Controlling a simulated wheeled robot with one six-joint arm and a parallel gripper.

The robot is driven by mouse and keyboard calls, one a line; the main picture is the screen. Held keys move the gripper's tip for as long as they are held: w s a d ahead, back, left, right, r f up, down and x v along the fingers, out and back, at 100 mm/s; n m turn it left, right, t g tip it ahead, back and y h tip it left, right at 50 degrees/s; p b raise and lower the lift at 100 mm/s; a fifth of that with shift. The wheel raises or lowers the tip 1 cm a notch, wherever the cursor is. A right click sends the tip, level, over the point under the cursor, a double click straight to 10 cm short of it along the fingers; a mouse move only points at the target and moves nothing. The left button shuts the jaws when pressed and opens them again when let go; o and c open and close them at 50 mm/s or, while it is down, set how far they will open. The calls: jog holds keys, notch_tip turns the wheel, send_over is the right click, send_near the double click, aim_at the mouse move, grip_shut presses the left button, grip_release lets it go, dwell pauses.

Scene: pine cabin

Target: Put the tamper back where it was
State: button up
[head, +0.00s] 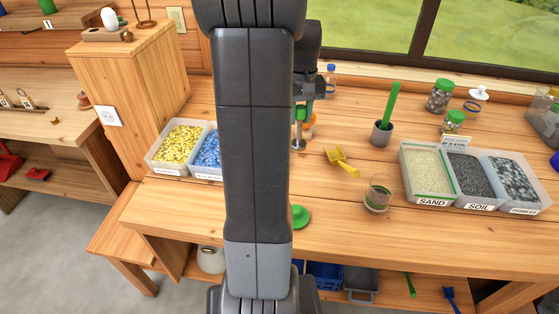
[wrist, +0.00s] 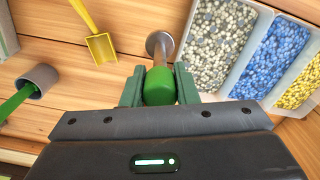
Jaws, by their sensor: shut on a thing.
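The tamper has a green handle, a metal shaft and a round metal foot; its foot (head: 298,145) shows in the head view just right of my arm. In the wrist view the green handle (wrist: 159,87) sits between the two fingers of my gripper (wrist: 158,80), which is shut on it. The metal foot (wrist: 158,43) points away from the gripper. The tamper is near upright in the head view. I cannot tell whether its foot touches the table. My forearm hides much of the gripper in the head view.
A yellow scoop (head: 342,161), a glass jar (head: 377,195) and a grey cup (head: 381,134) with a green tool stand to the right. Bins of sand (head: 425,170), soil and pebbles are farther right. Yellow (head: 178,146) and blue (head: 207,152) gravel bins are left.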

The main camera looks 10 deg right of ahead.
notch_tip(320, 180, down, 9)
jog(key=shift+d+f+p, duration=0.1)
jog(key=shift+p, duration=0.2)
jog(key=shift+f, duration=0.15)
jog(key=o, duration=1)
notch_tip(320, 180, up, 12)
jog(key=shift+r, duration=0.15)
